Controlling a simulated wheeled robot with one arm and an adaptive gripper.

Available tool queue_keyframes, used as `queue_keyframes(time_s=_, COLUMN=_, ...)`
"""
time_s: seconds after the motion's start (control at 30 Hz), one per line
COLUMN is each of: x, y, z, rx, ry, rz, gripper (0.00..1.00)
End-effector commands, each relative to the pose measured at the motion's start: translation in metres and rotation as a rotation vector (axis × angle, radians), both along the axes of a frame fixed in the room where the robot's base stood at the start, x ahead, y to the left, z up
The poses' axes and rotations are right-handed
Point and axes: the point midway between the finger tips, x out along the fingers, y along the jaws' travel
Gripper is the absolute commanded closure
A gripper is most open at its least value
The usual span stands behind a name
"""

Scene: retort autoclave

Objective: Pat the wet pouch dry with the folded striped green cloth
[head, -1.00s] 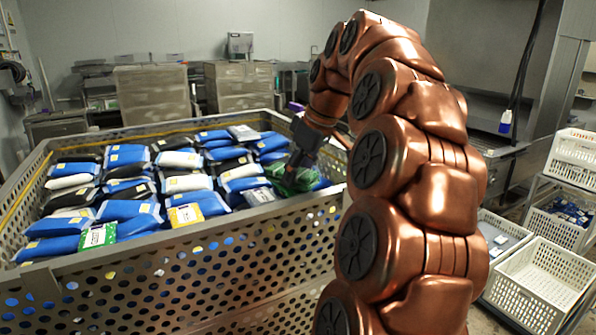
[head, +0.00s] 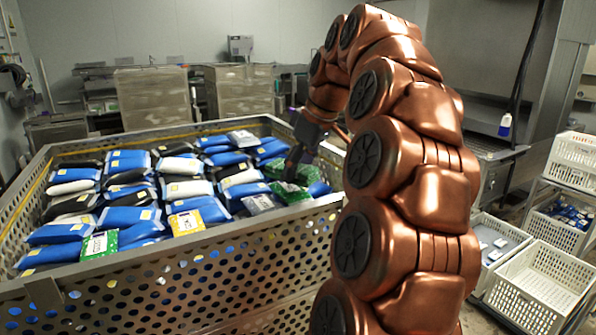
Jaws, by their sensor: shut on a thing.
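My gripper (head: 292,174) is at the right end of the large perforated basket (head: 190,265), pointing down among the pouches. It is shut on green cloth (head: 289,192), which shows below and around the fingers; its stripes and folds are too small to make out. Blue, black, white and green pouches fill the basket in rows. A pouch with a pale label (head: 258,203) lies just left of the cloth. I cannot tell which pouch is wet, or whether the cloth touches one. My arm hides the basket's right corner.
The basket's metal rim stands above the pouches on the near side. White crates (head: 541,283) stand on the right, one above with blue items in it. A bottle with a blue label (head: 505,125) stands near the machine at right. Stacked metal boxes (head: 154,98) stand behind.

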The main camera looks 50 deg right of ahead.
Motion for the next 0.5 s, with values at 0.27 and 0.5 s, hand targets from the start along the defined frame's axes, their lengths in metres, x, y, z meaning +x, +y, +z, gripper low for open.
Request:
queue_keyframes(time_s=0.27, x=0.001, y=0.0, z=0.02, rx=-0.002, ry=-0.003, rz=0.0, gripper=0.71)
queue_keyframes(time_s=0.5, x=0.0, y=0.0, z=0.036, rx=-0.001, ry=-0.001, rz=0.001, gripper=0.71)
